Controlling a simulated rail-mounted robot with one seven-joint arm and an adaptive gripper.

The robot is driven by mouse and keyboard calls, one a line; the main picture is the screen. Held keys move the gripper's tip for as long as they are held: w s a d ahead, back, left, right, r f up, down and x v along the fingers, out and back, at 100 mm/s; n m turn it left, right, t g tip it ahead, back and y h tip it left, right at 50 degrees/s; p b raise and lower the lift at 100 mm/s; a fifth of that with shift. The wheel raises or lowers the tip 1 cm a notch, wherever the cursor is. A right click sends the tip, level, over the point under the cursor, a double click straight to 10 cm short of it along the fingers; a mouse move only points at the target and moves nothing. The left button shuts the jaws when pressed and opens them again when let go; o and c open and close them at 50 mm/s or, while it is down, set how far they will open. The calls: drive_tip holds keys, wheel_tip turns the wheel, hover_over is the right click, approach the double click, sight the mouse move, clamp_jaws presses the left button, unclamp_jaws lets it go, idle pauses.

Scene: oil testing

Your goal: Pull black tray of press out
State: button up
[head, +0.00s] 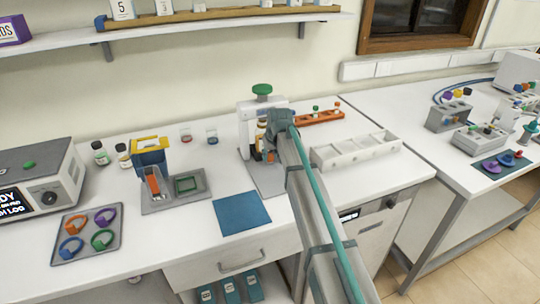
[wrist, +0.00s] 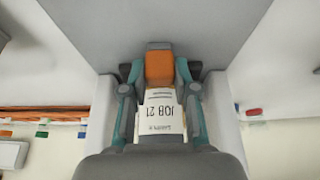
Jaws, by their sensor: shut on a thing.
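The press (head: 249,130) is a pale upright stand with a green knob (head: 262,90) on top, on a grey base plate (head: 267,180). My gripper (head: 270,150) is at its front, low down. In the wrist view my gripper (wrist: 159,72) is shut on an orange block (wrist: 159,68), which looks like a handle; it also shows in the head view (head: 271,156). A white label (wrist: 162,115) reading "JOB 21" shows upside down between the fingers, on what looks like a bottle (head: 261,131) inside the press. I cannot make out the black tray itself; my gripper covers that area.
A blue mat (head: 242,213) lies in front left of the press. A blue and yellow device (head: 150,158) stands left on a grey plate. A white rack (head: 355,149) and an orange rack (head: 320,117) are to the right. The counter front edge is near.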

drive_tip(key=shift+s+d, duration=0.1)
drive_tip(key=shift+s, duration=0.05)
clamp_jaws()
drive_tip(key=s+d, duration=0.2)
drive_tip(key=s, duration=0.2)
drive_tip(key=s+d, duration=0.2)
drive_tip(key=s, duration=0.3)
drive_tip(key=s+d, duration=0.3)
drive_tip(key=s, duration=0.2)
drive_tip(key=shift+s+d+f, duration=0.1)
drive_tip(key=shift+s, duration=0.15)
drive_tip(key=o, duration=1)
unclamp_jaws()
drive_tip(key=shift+s+d, duration=0.1)
drive_tip(key=shift+r, duration=0.2)
drive_tip(key=v, duration=1.1)
drive_tip(key=shift+r, duration=0.4)
